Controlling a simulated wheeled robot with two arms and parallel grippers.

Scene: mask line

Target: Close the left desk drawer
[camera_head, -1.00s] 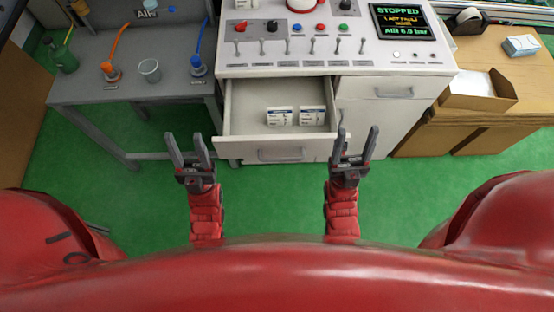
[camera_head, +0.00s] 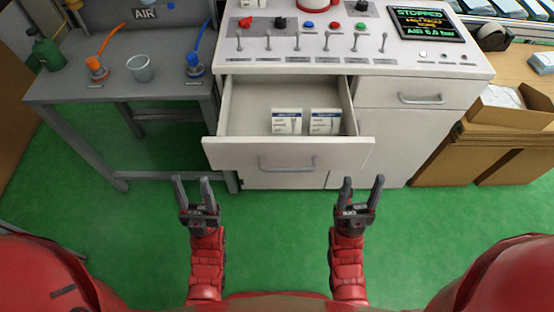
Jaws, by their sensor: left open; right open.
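The left desk drawer (camera_head: 230,154) stands pulled out from the white control desk, with a grey bar handle (camera_head: 288,165) on its front. Two small white-and-blue boxes, one at the left (camera_head: 287,122) and one at the right (camera_head: 324,122), stand inside it. My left gripper (camera_head: 194,193) is open and empty, in front of the drawer's left end and apart from it. My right gripper (camera_head: 361,195) is open and empty, in front of the drawer's right end and apart from it.
The right drawer (camera_head: 421,94) of the desk is shut. A grey bench (camera_head: 80,84) with a cup and hose fittings stands at the left. Cardboard boxes (camera_head: 474,142) stand at the right. The green floor (camera_head: 275,235) between my arms is clear.

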